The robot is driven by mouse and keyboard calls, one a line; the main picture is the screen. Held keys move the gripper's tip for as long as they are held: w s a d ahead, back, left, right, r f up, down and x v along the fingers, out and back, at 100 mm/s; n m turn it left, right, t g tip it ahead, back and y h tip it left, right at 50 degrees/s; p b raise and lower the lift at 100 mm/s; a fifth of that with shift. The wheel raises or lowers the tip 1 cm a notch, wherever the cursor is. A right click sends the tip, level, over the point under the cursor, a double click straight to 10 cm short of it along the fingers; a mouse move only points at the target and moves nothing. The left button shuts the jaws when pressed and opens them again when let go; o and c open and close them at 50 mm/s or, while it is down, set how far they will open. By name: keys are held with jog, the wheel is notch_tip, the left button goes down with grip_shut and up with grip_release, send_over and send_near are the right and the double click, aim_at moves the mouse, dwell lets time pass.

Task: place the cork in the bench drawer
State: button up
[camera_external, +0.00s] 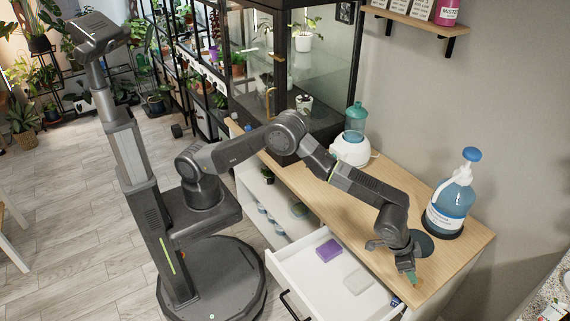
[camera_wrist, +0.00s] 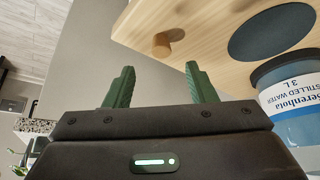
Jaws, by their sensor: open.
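The cork (camera_wrist: 163,46) is a small light brown cylinder on the wooden bench top, near the bench edge in the wrist view. I cannot make it out surely in the external view, where my gripper is in front of that spot. My gripper (camera_wrist: 160,86) is open, with its two green fingers apart and nothing between them. The cork is beyond the fingertips, roughly in line with the gap. In the external view my gripper (camera_external: 411,276) points down over the bench's front right part. The white bench drawer (camera_external: 323,287) is pulled open below and to the left.
A purple block (camera_external: 328,250) and a pale block (camera_external: 357,281) lie in the drawer. A large distilled water bottle (camera_external: 450,203) stands behind my gripper, beside a dark round mat (camera_external: 423,243). A white device with a teal tank (camera_external: 352,147) stands farther back, near a glass cabinet.

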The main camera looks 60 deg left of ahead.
jog(key=shift+p+x, duration=0.65)
jog(key=shift+x, duration=3.05)
jog(key=shift+a, duration=0.1)
grip_shut()
